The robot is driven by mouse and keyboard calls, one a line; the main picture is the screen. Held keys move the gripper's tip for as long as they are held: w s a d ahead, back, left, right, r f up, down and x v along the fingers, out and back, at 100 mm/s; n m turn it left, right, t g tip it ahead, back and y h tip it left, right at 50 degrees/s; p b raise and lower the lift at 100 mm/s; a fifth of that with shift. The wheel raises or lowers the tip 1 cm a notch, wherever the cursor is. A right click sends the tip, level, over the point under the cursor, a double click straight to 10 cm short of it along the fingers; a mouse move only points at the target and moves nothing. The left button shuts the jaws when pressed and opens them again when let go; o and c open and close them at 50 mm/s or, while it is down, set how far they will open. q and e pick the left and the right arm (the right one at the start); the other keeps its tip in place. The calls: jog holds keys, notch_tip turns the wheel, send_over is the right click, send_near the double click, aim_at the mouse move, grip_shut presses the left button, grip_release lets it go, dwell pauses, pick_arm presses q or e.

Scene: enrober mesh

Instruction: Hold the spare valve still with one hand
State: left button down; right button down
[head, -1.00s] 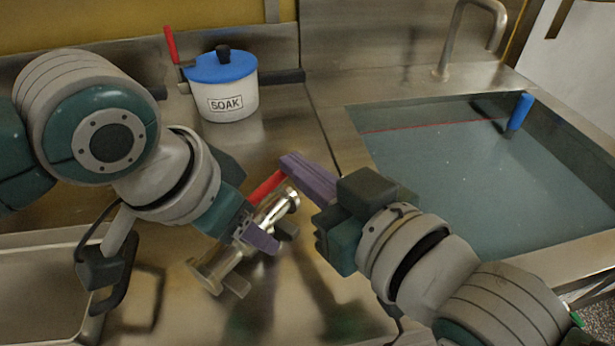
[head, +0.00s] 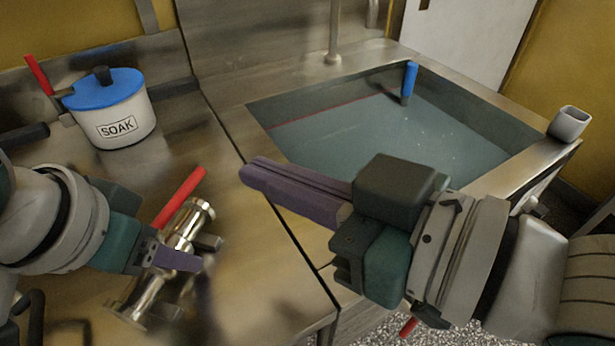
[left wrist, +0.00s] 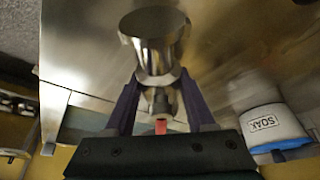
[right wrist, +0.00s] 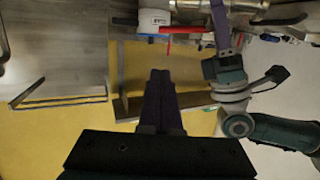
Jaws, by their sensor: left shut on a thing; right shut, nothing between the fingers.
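The spare valve (head: 186,238) is a shiny metal piece with flanged ends and a red handle (head: 180,196). It is over the steel counter at lower left in the head view. My left gripper (head: 176,258) is shut on the valve's body. In the left wrist view the valve (left wrist: 155,45) sits between the purple fingers, with a bit of red below it. My right gripper (head: 250,172) is shut and empty, to the right of the valve and apart from it, near the sink's front left corner. In the right wrist view its fingers (right wrist: 160,78) are together.
A white SOAK pot (head: 122,122) with a blue lid stands at the back left of the counter. A water-filled sink (head: 400,140) lies to the right, with a blue-handled thing (head: 409,82) at its far edge. A grey cup-like holder (head: 570,122) is at the sink's right rim.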

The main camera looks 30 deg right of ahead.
jog(key=shift+f+v, duration=0.3)
jog(key=shift+v, duration=1.2)
jog(key=m+g, duration=0.5)
jog(key=m, duration=1.1)
send_near(190, 186)
jog(key=x, duration=0.6)
jog(key=shift+w+a+f, duration=0.15)
jog(key=shift+w+f, duration=0.1)
